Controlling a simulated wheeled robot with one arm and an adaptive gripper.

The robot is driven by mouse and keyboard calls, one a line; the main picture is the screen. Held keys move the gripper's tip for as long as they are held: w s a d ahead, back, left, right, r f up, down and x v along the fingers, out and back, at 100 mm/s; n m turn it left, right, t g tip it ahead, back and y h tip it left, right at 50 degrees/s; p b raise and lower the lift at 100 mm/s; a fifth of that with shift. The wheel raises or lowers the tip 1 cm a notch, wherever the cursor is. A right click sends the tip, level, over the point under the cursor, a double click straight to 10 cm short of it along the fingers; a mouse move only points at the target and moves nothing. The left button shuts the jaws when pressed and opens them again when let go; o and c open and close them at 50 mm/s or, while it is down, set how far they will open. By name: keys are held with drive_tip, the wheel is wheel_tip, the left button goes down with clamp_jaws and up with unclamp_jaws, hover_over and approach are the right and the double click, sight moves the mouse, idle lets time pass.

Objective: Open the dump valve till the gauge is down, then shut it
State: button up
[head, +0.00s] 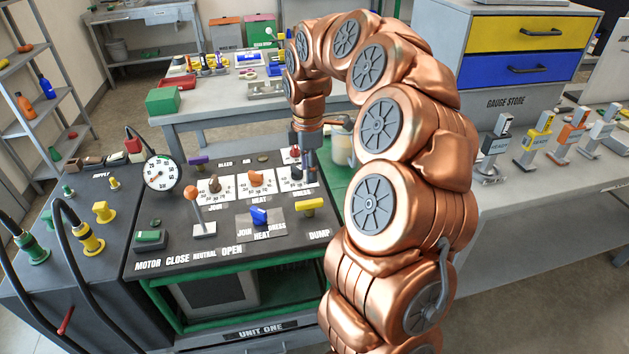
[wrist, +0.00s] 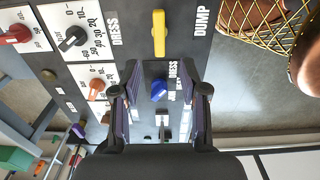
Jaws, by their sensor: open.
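The yellow dump valve handle (head: 309,206) is on the front right of the cart's black panel, beside the word DUMP. In the wrist view the yellow handle (wrist: 159,34) lies ahead of the fingers, untouched. The round white gauge (head: 161,172) stands at the panel's back left; its reading is too small to tell. My gripper (head: 309,166) hangs above the panel's back right, near the dress dial. In the wrist view my gripper (wrist: 160,88) is open and empty, with the blue selector knob (wrist: 159,90) showing between its fingers, apart from them.
A blue selector (head: 260,216) sits just left of the yellow handle. Three dials, with red, orange (head: 256,179) and dark knobs, line the panel behind. A lever with an orange knob (head: 194,196) and a green motor switch (head: 150,238) are further left.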

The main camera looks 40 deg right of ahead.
drive_tip(key=shift+r, duration=0.9)
drive_tip(key=shift+w+d+f, duration=0.1)
drive_tip(key=shift+d+f, duration=0.05)
drive_tip(key=s+a+r+m+p, duration=0.1)
drive_tip(key=s+a+r+m, duration=0.15)
drive_tip(key=s+a, duration=0.55)
drive_tip(key=s+a+r+m+p, duration=0.1)
drive_tip(key=s+a+r+m, duration=0.15)
drive_tip(key=s+a, duration=0.45)
drive_tip(key=s+a+f+m+g+p, duration=0.1)
drive_tip(key=s+a+m, duration=0.2)
drive_tip(key=s, duration=0.5)
drive_tip(key=s+a+f+m+p, duration=0.1)
drive_tip(key=s+a+f+m, duration=0.1)
drive_tip(key=s+m, duration=0.3)
drive_tip(key=shift+s+a+m+g, duration=0.35)
drive_tip(key=shift+s+a, duration=0.5)
drive_tip(key=shift+s, duration=0.65)
